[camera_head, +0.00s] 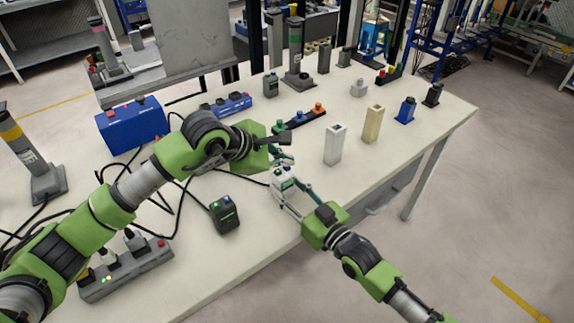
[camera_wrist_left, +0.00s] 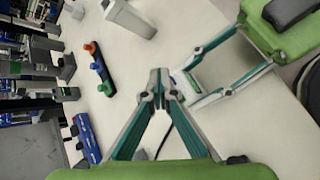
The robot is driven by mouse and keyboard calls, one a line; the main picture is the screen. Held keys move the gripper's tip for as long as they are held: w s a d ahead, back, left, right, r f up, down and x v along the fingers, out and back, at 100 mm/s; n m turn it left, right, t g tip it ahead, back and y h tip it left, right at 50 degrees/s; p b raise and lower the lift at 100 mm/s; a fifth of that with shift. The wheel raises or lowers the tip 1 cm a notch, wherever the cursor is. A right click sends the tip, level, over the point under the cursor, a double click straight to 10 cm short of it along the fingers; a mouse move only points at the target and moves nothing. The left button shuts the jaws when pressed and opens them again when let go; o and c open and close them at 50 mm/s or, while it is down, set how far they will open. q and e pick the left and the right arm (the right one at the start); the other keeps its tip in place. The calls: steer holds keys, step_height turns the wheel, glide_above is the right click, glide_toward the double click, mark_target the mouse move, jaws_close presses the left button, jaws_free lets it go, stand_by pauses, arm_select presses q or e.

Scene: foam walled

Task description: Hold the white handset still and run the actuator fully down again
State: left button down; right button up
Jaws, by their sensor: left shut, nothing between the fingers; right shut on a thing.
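The white handset (camera_head: 284,174) is in the middle of the table, between the fingers of my right gripper (camera_head: 286,185), which is shut on it. My left gripper (camera_head: 284,148) is shut and empty, just above and behind the handset. In the left wrist view the left fingertips (camera_wrist_left: 160,76) meet, and the handset (camera_wrist_left: 186,82) is partly hidden behind them. Grey upright actuator columns stand at the table's back (camera_head: 294,55), at the upper left (camera_head: 103,45) and at the far left (camera_head: 20,148). I cannot tell which one the handset drives.
A dark handset (camera_head: 225,214) with a cable lies in front of my left arm. A power strip (camera_head: 127,268), a blue box (camera_head: 132,122), a coloured button bar (camera_head: 300,119) and white (camera_head: 335,144) and beige (camera_head: 373,124) blocks stand around. The front right table top is clear.

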mark_target(285, 168)
arm_select(q)
steer(key=shift+r, duration=0.7)
steer(key=shift+r, duration=2.55)
arm_select(e)
steer(key=o, duration=1.2)
steer(key=shift+o, duration=0.2)
